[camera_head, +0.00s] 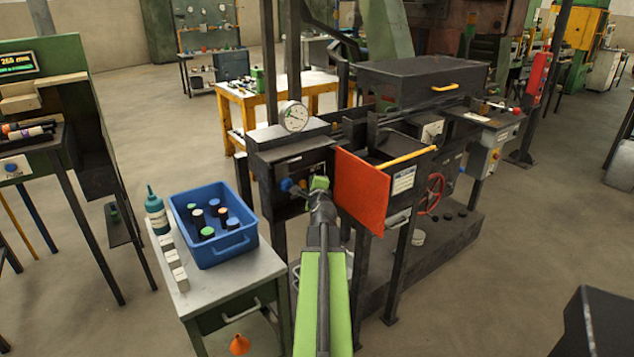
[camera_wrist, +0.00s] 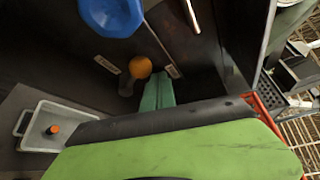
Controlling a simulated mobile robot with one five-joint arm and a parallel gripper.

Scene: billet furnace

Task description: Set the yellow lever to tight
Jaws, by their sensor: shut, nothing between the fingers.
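The yellow lever's round, orange-yellow knob (camera_wrist: 140,67) shows in the wrist view, on a dark panel between two small pale labels whose text I cannot read. My gripper (camera_wrist: 158,91) is shut and empty, its green fingers just right of and below the knob. I cannot tell whether they touch it. The lever's shaft is mostly hidden or blurred. In the head view my gripper (camera_head: 319,183) is at the dark panel left of the orange-red door, and my arm hides the lever there.
A blue knob (camera_wrist: 112,13) is close above the lever; it also shows in the head view (camera_head: 287,184). The orange-red door (camera_head: 361,194) stands to the right, with a yellow bar (camera_head: 407,157). A pressure gauge (camera_head: 294,116) is above. A blue bin (camera_head: 213,226) sits on the left table.

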